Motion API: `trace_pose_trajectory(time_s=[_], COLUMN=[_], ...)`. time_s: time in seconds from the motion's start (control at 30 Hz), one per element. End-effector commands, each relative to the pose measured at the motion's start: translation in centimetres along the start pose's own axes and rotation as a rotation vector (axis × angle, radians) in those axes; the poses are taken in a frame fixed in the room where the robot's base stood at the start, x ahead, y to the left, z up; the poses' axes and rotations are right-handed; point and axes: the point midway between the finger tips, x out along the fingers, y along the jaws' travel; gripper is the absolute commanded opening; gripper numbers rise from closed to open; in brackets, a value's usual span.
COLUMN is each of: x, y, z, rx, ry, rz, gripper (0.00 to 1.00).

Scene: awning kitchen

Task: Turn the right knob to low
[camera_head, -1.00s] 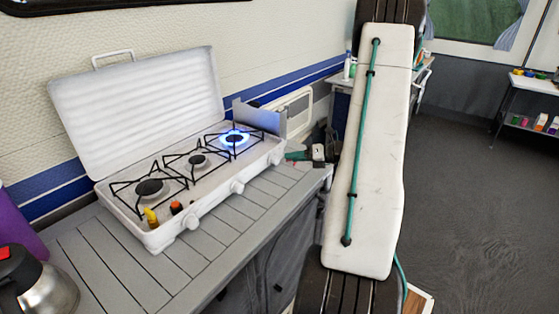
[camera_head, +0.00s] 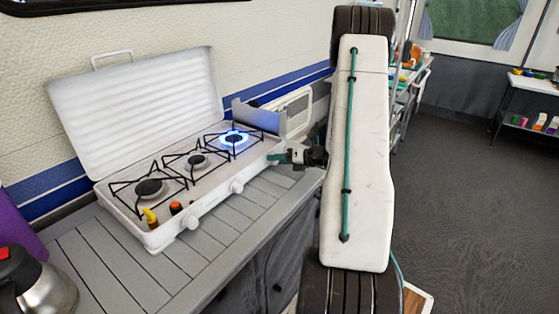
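The white camping stove (camera_head: 160,238) stands on the slatted counter with its lid raised. Its right burner (camera_head: 234,138) burns with a blue flame; the middle and left burners show no flame. The middle knob (camera_head: 237,187) and left knob (camera_head: 192,222) show on the front face. My gripper (camera_head: 275,157) is at the stove's front right corner, where the right knob sits. Its dark green fingertips cover most of that knob, so its setting is hidden. I cannot tell whether the fingers touch it or how far apart they are.
A kettle (camera_head: 42,290) with a red-and-black top stands at the bottom left beside a purple object (camera_head: 20,222). The slatted counter (camera_head: 150,283) is clear in front of the stove. A metal wind guard (camera_head: 262,116) stands at the stove's right end. Open floor (camera_head: 465,200) lies to the right.

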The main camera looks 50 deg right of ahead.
Motion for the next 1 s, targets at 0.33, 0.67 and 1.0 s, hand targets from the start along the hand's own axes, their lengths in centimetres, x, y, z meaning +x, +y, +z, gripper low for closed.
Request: trace_pose_trajectory(time_s=[0.33,0.67,1.0], x=[-0.07,-0.11,-0.06], y=[-0.01,0.15,0.52], z=[0.04,0.04,-0.06], rx=[-0.007,-0.128,-0.407], ry=[0.000,-0.001,0.000], rz=[-0.003,-0.055,-0.170], gripper=[0.15,0.15,0.15])
